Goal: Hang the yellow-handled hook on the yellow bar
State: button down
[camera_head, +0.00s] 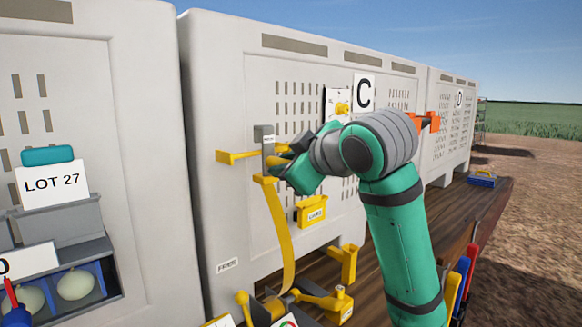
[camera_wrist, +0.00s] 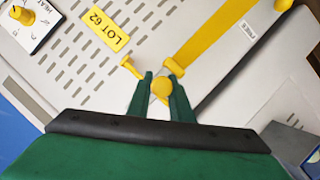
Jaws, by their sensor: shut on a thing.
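My gripper (camera_head: 287,164) is at the front of the grey machine, shut on a yellow handle. In the wrist view the rounded yellow handle end (camera_wrist: 161,88) sits between the green fingertips. A grey upright piece (camera_head: 264,138), apparently part of the hook, stands just left of the gripper in the head view. The yellow bar (camera_head: 236,156) sticks out to the left beside it. In the wrist view a yellow end (camera_wrist: 130,66) shows just beyond the fingers. I cannot tell whether the hook rests on the bar, as the contact is hidden.
A long yellow strip (camera_head: 281,235) hangs below the grey piece. A yellow box (camera_head: 311,212) and a knob panel (camera_head: 340,105) are on the machine front. Yellow fittings (camera_head: 345,262) stand below by a wooden deck. A crate with onions (camera_head: 75,285) is at left.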

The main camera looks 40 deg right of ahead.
jog(key=shift+w, duration=0.6)
jog(key=shift+w+f, duration=0.15)
jog(key=shift+f, duration=1.85)
jog(key=c, duration=1.5)
grip_release()
